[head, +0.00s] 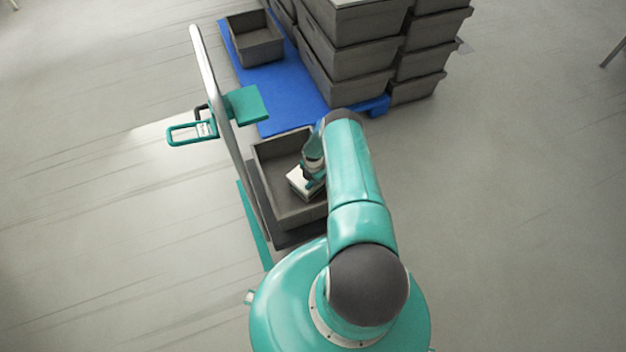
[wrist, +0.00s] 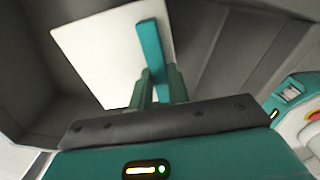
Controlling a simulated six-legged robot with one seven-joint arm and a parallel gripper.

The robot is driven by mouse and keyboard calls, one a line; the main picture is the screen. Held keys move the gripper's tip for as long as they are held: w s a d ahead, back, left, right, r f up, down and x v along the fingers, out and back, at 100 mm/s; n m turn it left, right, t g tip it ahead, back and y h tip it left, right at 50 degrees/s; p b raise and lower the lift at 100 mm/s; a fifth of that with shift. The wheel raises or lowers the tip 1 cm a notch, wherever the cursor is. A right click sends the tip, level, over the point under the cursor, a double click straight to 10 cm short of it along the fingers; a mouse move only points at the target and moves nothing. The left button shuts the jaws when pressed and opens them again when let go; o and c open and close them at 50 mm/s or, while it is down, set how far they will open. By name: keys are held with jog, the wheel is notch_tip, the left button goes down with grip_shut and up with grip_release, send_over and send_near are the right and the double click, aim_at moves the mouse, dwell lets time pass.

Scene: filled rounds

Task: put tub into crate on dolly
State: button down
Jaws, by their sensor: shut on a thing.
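The tub (head: 298,184) is a small white box, seen within the outline of an open grey crate (head: 266,172). The crate stands on a dark low dolly (head: 290,238) just ahead of my body. My gripper (head: 311,180) is shut on the tub from above; my arm hides part of the tub and the crate's right side. In the wrist view my gripper (wrist: 160,90) is closed at a teal strip across the tub's white top (wrist: 105,50), with grey crate walls (wrist: 35,85) around it. I cannot tell whether the tub touches the crate floor.
A tall pale pole (head: 212,80) with a teal plate (head: 246,104) and a teal frame (head: 188,133) stands left of the crate. Behind is a blue pallet (head: 290,88) with stacked grey crates (head: 345,62) and one single open crate (head: 256,42). Floor at left and right is clear.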

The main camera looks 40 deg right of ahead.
jog(key=shift+f, duration=0.2)
jog(key=c, duration=0.8)
grip_release()
jog(key=shift+o, duration=0.2)
jog(key=shift+r, duration=3.5)
